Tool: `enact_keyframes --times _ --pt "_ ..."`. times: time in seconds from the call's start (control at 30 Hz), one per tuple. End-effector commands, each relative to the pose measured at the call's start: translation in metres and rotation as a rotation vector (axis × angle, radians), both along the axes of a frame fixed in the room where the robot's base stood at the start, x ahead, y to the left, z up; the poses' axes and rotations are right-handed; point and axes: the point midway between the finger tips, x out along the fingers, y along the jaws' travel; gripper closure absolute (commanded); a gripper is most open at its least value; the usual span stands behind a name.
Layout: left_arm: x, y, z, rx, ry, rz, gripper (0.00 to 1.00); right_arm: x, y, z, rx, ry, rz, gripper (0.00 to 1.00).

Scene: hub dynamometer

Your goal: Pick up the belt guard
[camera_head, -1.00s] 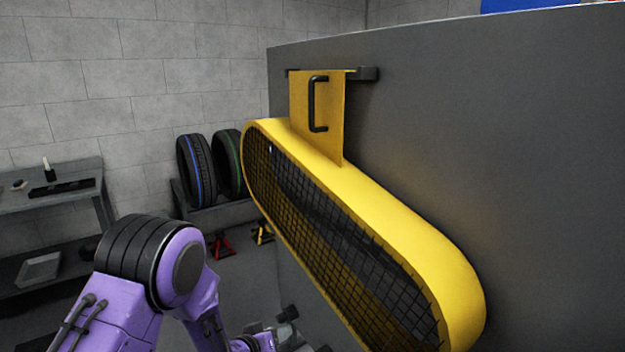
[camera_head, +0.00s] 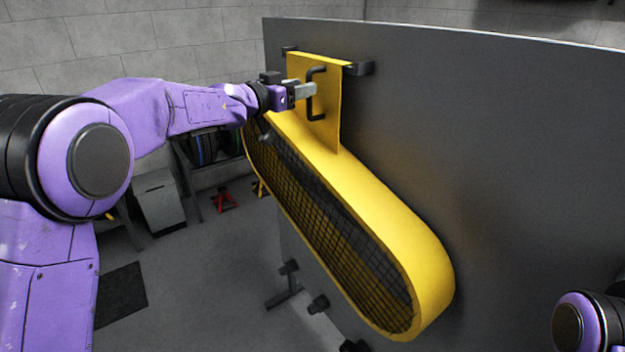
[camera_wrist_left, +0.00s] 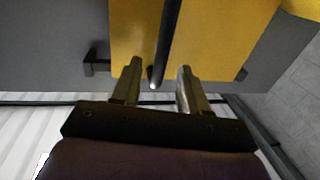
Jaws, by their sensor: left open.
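The yellow belt guard (camera_head: 405,220) with black mesh sides hangs on the grey panel, its upright plate between two dark brackets. A black handle (camera_head: 314,111) stands on that plate. My left gripper (camera_head: 311,89) is open at the upper part of the handle. In the left wrist view the handle bar (camera_wrist_left: 167,40) runs between the two spread fingers of the left gripper (camera_wrist_left: 157,72), against the yellow plate of the guard (camera_wrist_left: 215,45). I cannot tell whether the fingers touch the bar. My right gripper is out of view.
A dark bracket (camera_head: 360,68) sticks out beside the plate's right edge. The large grey panel (camera_head: 500,160) fills the right side. Tyres (camera_head: 205,148) and a red stand (camera_head: 223,198) are behind, by the block wall.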

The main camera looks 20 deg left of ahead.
Motion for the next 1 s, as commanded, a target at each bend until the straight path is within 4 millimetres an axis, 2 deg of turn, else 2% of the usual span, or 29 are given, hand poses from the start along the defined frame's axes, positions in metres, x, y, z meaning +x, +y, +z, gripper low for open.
enact_keyframes --times 0.03,0.1,0.23,0.43,0.47,0.5,0.6,1.0 --pt "0.009 -0.005 0.007 -0.001 0.003 -0.001 0.56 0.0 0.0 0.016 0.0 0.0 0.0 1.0" --pt "0.021 -0.011 0.006 -0.001 0.003 -0.001 0.56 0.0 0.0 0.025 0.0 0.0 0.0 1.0" --pt "0.034 -0.017 0.002 0.0 0.001 0.001 0.56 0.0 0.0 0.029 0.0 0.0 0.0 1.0" --pt "0.036 -0.018 0.0 -0.001 0.0 0.0 0.56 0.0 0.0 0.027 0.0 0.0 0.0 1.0" --pt "0.036 -0.018 0.0 -0.001 0.0 0.0 0.59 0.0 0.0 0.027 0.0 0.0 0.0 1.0" --pt "0.036 -0.018 0.0 -0.001 0.0 0.0 0.72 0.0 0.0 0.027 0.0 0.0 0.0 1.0" --pt "0.036 -0.018 0.0 -0.001 0.0 0.0 1.0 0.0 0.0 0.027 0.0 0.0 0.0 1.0" --pt "0.035 -0.018 0.001 -0.001 0.0 0.0 1.0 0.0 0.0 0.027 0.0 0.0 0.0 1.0"
